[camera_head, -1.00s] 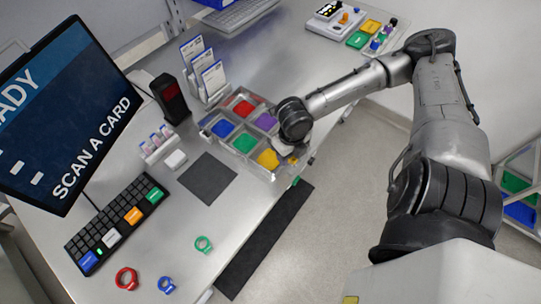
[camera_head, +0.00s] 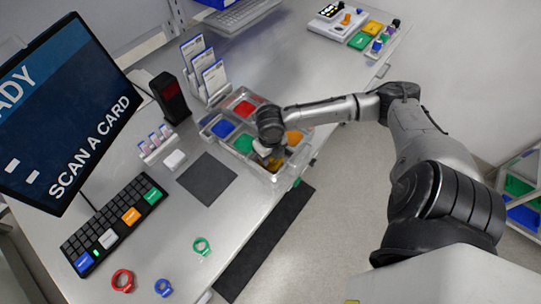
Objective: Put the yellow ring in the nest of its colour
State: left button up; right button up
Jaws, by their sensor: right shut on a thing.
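My right gripper (camera_head: 267,157) is over the front part of the tray of coloured nests (camera_head: 262,181), above the area of the yellow nest. It points down and is shut; the yellow ring is not clearly visible, being hidden at the fingertips. A little yellow (camera_head: 275,165) shows just below the gripper, and I cannot tell whether it is ring or nest. The red nest (camera_head: 243,108), blue nest (camera_head: 222,128), green nest (camera_head: 243,143) and orange nest (camera_head: 294,138) show around it. The purple nest is hidden behind my arm. My left gripper is not in view.
A dark mat (camera_head: 207,179), keyboard (camera_head: 112,224), card holder (camera_head: 205,75) and black scanner (camera_head: 171,98) stand left of the tray.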

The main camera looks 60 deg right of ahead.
jog(key=shift+f, duration=0.35)
jog(key=shift+f, duration=0.1)
jog(key=o, duration=0.9)
notch_tip(320, 180, up, 12)
jog(key=p, duration=0.1)
jog(key=shift+p, duration=0.35)
